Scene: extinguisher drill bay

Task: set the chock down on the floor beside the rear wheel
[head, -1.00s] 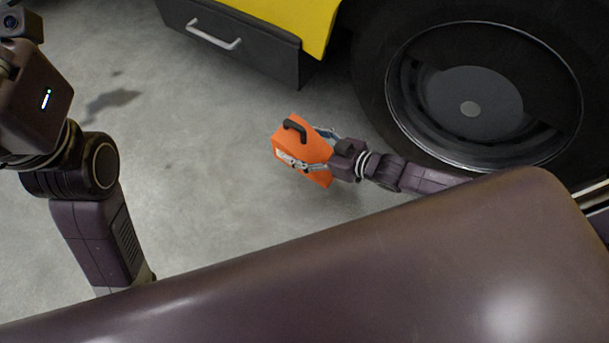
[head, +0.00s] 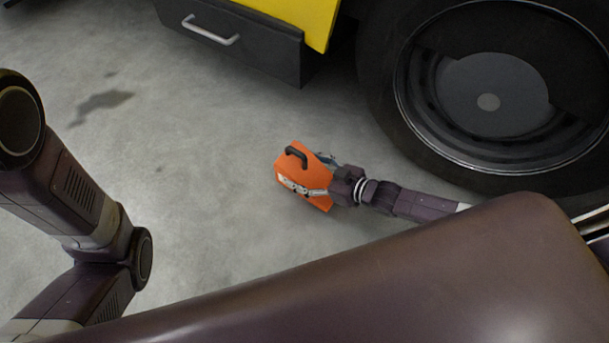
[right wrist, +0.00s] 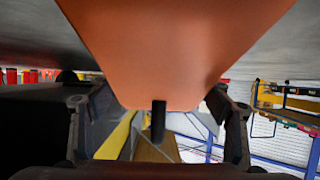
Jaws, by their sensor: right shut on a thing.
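The orange chock (head: 296,164), with a black handle on top, is in my right gripper (head: 312,190). The gripper is shut on it from the right side, its fingers along the chock's sides. The chock is low over the floor (head: 210,150), to the left of and nearer to me than the big black rear wheel (head: 400,110), with bare floor between them. I cannot tell whether its underside touches the floor. In the right wrist view the chock (right wrist: 175,45) fills the upper middle between the fingers. My left gripper is out of view; only left arm links show.
A yellow vehicle body (head: 295,15) and a dark box with a grey handle (head: 250,45) stand beyond the chock. Grey floor lies clear to its left, with a dark stain (head: 103,103). Blue fencing (right wrist: 215,150) shows in the right wrist view.

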